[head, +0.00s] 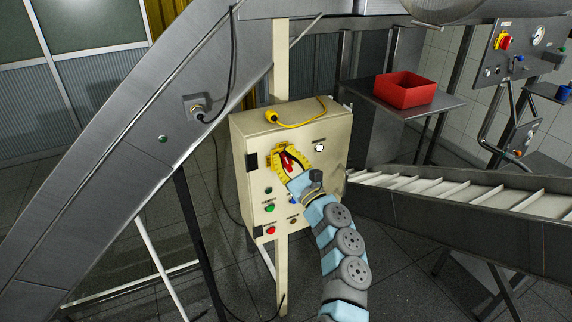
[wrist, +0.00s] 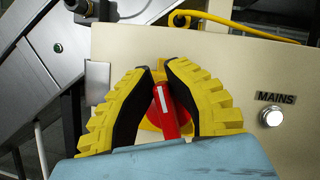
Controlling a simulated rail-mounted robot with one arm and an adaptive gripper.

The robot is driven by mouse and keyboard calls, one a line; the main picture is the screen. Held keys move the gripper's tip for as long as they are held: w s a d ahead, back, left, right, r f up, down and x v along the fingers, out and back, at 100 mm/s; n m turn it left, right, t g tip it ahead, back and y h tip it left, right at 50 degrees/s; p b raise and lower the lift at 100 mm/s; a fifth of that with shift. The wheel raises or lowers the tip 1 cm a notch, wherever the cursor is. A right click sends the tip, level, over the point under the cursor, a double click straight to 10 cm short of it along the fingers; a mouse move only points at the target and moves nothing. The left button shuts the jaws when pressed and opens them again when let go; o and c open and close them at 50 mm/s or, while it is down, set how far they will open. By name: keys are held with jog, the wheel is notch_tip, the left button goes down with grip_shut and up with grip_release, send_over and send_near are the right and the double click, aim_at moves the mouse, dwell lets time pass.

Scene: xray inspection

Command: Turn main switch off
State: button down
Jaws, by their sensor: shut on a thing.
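The main switch is a red handle (head: 287,162) with a white stripe, on a yellow base, on the front of a cream control box (head: 331,135). In the wrist view the red handle (wrist: 172,118) stands nearly upright, its top tilted slightly left. My gripper (head: 281,150) is at the box front, its yellow, black-lined fingers on both sides of the handle. In the wrist view the fingertips of my gripper (wrist: 159,66) nearly meet around the handle's upper end. The fingers hide much of the yellow base.
Green (head: 270,208) and red (head: 270,230) buttons sit lower on the box. A yellow cable (head: 300,124) lies on top. A steel chute (head: 130,130) is left, a conveyor (head: 450,190) right.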

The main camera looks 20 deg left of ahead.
aim_at(272, 163)
jog(key=f+n+g+b, duration=0.1)
jog(key=n+g+b, duration=0.1)
jog(key=n+b, duration=0.1)
jog(key=f+n+g+b, duration=0.1)
jog(key=n+b, duration=0.2)
jog(key=n, duration=0.3)
jog(key=a+f+n+g+b, duration=0.1)
jog(key=n+g+b, duration=0.1)
jog(key=n, duration=0.3)
jog(key=shift+s+f+g+h+b, duration=0.3)
jog(key=shift+s+h+b, duration=0.1)
jog(key=shift+b, duration=0.4)
jog(key=shift+d+f+n+h+b, duration=0.15)
jog(key=shift+n+h+b, duration=0.3)
jog(key=shift+n, duration=0.65)
jog(key=c, duration=1.1)
grip_release()
jog(key=shift+s, duration=0.1)
jog(key=shift+c, duration=0.2)
jog(key=shift+o, duration=0.5)
jog(key=shift+r, duration=0.3)
